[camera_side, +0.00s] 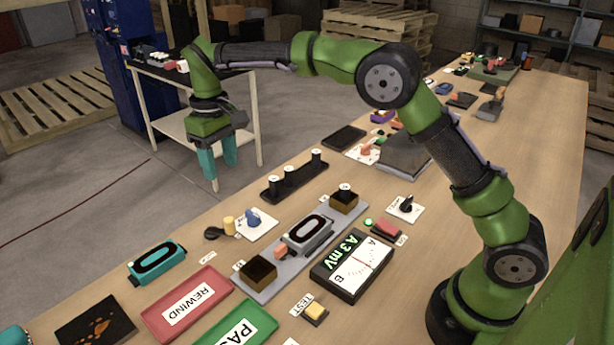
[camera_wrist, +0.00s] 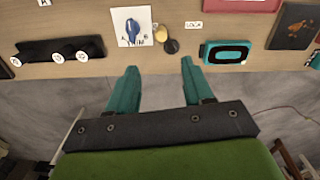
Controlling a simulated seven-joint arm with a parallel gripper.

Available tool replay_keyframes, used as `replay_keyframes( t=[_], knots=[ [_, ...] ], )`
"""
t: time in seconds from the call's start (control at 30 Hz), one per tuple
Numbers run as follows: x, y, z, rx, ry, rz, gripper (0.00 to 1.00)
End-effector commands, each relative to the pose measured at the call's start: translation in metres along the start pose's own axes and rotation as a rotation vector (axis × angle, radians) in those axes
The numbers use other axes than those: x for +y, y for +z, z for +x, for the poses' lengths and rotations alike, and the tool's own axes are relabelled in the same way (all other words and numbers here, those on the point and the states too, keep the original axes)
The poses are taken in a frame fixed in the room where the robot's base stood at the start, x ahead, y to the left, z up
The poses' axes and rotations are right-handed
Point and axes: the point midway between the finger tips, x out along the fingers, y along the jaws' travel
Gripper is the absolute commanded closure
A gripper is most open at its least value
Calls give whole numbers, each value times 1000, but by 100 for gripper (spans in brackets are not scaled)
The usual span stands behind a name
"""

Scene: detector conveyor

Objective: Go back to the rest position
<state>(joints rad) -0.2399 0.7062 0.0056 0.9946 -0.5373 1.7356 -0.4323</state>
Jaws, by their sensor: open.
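My gripper (camera_side: 217,163) has teal fingers that point down and stand apart with nothing between them. In the side view it hangs beyond the far edge of the wooden table (camera_side: 262,318), over the floor side and in front of the small side table. The wrist view also shows my gripper (camera_wrist: 157,80) open and empty, with the table edge just past its fingertips. My arm reaches across the table from its base at the right.
A conveyor strip (camera_side: 330,246) holds a grey detector (camera_side: 307,233). A side table (camera_side: 250,118) stands behind my gripper.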

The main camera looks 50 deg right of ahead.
Motion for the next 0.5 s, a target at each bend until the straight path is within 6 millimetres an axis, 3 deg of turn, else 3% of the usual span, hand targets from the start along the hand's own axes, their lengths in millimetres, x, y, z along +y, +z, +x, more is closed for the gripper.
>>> replay_keyframes(
  t=[0.4,0.5],
  knots=[
    [1,-3,-2,14,4,10,49],
    [0,0,16,9,0,25,49]
  ],
)
